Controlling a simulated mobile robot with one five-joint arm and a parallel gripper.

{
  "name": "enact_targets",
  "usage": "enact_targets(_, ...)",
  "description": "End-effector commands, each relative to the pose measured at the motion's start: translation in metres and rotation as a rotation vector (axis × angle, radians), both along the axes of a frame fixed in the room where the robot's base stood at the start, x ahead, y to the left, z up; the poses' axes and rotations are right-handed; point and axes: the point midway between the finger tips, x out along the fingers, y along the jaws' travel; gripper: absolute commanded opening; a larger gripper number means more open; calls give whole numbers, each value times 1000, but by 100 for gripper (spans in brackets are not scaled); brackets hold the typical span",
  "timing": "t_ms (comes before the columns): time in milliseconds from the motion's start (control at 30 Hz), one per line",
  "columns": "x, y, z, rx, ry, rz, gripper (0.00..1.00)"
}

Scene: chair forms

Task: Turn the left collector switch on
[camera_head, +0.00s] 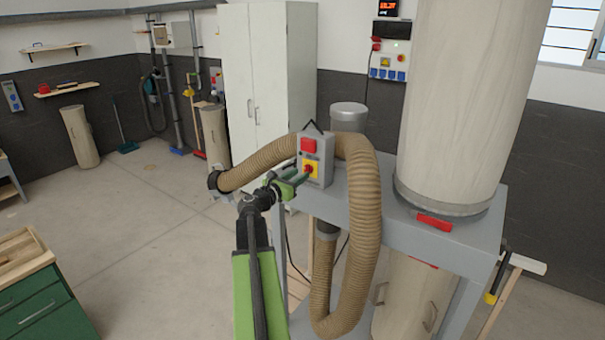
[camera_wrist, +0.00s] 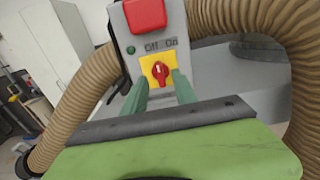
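The collector switch box (camera_head: 316,155) is grey and stands at the front edge of the grey collector frame. It has a red block (camera_head: 308,145) above a yellow plate with a red rotary knob (camera_head: 309,169). In the wrist view the knob (camera_wrist: 160,71) sits under the words Off and On; its handle looks roughly upright, and I cannot tell which word it points to. My gripper (camera_head: 300,180) is close in front of the plate. In the wrist view its green fingers (camera_wrist: 161,90) are apart, one at each lower side of the knob. I cannot tell whether they touch it.
A ribbed brown hose (camera_head: 366,220) loops beside the box on both sides. A tall pale filter bag (camera_head: 460,100) stands on the frame (camera_head: 485,215) at right. A white cabinet (camera_head: 270,80) is behind. A green drawer bench (camera_head: 40,300) is at lower left; the floor between is clear.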

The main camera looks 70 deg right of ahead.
Motion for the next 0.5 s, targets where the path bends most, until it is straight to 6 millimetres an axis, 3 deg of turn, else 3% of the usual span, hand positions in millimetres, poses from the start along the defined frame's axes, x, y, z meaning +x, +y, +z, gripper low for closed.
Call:
enact_targets(33,-1,-11,0,0,0,-1,34)
enact_targets(200,-6,-26,0,0,0,0,34)
enact_targets(500,-7,-28,0,0,0,1,34)
